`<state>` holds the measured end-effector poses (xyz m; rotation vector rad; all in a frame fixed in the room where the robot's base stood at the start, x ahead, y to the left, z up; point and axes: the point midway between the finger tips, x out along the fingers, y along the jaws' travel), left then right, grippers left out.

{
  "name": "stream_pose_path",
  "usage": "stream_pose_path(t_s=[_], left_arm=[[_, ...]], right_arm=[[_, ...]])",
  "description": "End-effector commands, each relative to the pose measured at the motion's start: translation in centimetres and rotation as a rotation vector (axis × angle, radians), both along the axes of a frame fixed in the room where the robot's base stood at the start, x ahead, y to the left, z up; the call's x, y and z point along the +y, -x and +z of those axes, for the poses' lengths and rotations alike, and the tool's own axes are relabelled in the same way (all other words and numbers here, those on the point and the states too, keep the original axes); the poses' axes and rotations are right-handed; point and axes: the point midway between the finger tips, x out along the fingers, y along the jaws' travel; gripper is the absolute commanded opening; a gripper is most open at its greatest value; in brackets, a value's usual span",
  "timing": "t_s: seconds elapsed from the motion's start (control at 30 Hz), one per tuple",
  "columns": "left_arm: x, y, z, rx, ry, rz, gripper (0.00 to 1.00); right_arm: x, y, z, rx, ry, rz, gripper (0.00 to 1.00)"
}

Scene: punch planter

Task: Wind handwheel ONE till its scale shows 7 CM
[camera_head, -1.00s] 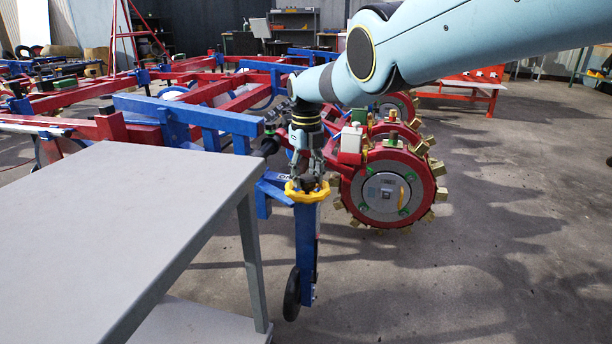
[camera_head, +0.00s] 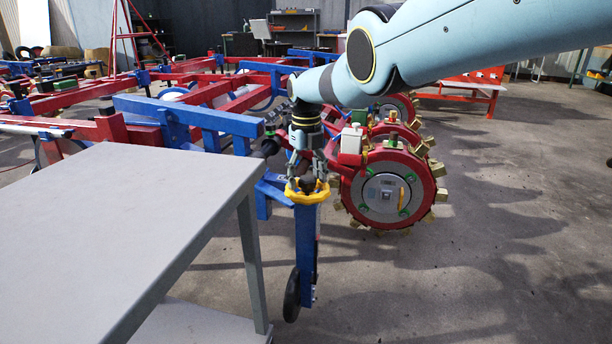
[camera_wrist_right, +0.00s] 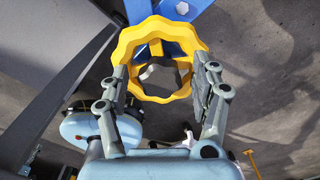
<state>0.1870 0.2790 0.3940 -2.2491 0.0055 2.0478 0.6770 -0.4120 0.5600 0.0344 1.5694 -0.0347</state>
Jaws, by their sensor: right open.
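The yellow handwheel (camera_head: 291,194) with a scalloped rim sits on top of a blue upright post (camera_head: 305,240) with a small black wheel at its foot. I cannot tell from a label whether it is handwheel ONE. My right gripper (camera_head: 308,180) points down just over the handwheel. In the right wrist view, the open fingers (camera_wrist_right: 164,80) stand apart over the near part of the yellow ring (camera_wrist_right: 133,42); I cannot tell whether they touch it. No scale reading can be made out. My left gripper is out of view.
A grey table (camera_head: 110,230) fills the left foreground, its right edge near the post. A red drum with brass-coloured blocks (camera_head: 385,190) stands just right of the handwheel. The red and blue frame (camera_head: 190,115) spreads behind. Open floor lies at the right.

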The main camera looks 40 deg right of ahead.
Motion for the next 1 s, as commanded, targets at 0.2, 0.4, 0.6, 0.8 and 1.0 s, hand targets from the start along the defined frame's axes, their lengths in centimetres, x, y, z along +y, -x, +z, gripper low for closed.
stream_pose_path(t_s=[0.2, 0.4, 0.6, 0.8, 1.0], left_arm=[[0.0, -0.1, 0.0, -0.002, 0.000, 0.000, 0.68], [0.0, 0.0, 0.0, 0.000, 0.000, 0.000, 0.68], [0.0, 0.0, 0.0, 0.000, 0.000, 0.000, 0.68], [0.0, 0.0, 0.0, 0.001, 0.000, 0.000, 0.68], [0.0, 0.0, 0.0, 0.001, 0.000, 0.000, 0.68]], right_arm=[[-0.1, -0.1, 0.5, -0.001, 0.001, -0.001, 0.64], [-0.1, -0.1, 2.3, -0.002, 0.001, 0.000, 0.64], [-0.1, -0.1, 6.9, -0.005, 0.002, 0.000, 0.64], [0.0, -0.1, 10.5, -0.001, 0.000, 0.001, 0.64], [0.0, 0.0, 11.9, 0.000, 0.000, 0.000, 0.64]])
